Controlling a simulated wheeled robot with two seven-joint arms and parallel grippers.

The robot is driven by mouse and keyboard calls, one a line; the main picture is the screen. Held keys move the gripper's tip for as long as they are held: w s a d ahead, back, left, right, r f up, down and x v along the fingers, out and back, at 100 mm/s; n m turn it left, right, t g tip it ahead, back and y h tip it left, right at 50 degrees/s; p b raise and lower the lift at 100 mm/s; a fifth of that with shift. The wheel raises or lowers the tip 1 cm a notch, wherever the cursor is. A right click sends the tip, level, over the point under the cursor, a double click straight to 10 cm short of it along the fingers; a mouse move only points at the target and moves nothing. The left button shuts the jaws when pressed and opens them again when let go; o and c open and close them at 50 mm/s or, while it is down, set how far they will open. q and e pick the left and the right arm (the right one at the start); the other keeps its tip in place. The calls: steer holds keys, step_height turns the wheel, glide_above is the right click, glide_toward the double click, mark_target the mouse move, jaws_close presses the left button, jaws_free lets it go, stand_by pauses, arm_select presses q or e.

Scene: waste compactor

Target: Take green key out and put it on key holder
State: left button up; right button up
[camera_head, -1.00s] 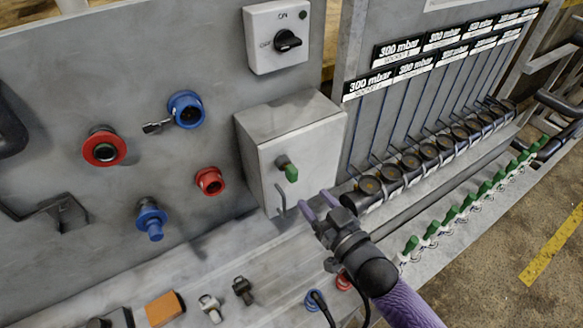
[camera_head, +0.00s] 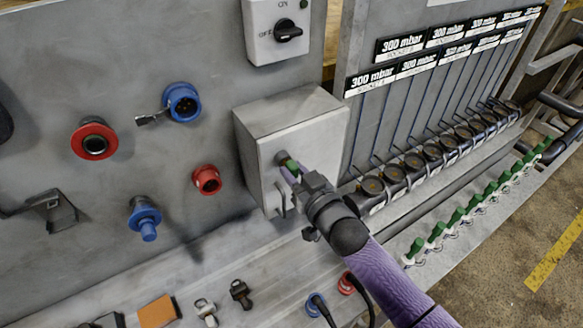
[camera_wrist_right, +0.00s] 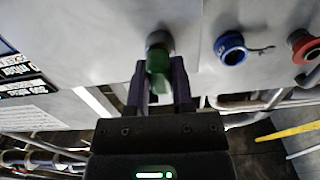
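The green key (camera_head: 287,160) sits in the lock on the front of the grey box (camera_head: 300,150). It also shows in the right wrist view (camera_wrist_right: 158,68), between the two fingers. My right gripper (camera_head: 289,172) is at the box front with its fingers on either side of the key. In the right wrist view the gripper (camera_wrist_right: 160,82) looks open, with the fingers close beside the key. A rail (camera_head: 425,278) at the right carries a row of green-handled keys (camera_head: 457,218), which looks like the key holder. My left gripper is not in view.
A switch box (camera_head: 277,28) is above the grey box. Blue and red sockets (camera_head: 206,180) stick out of the panel at left. Round black connectors (camera_head: 394,174) line the shelf at right. Small parts and an orange block (camera_head: 157,311) lie on the ledge below.

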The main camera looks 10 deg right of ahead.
mark_target(296, 174)
jaws_close()
steer(key=shift+s+d+p, duration=0.1)
steer(key=shift+s+p, duration=0.1)
steer(key=shift+p, duration=0.1)
steer(key=shift+s, duration=0.2)
steer(key=shift+p+v, duration=0.85)
steer(key=shift+v, duration=0.4)
steer(key=shift+p+v, duration=0.65)
steer(key=shift+v, duration=0.65)
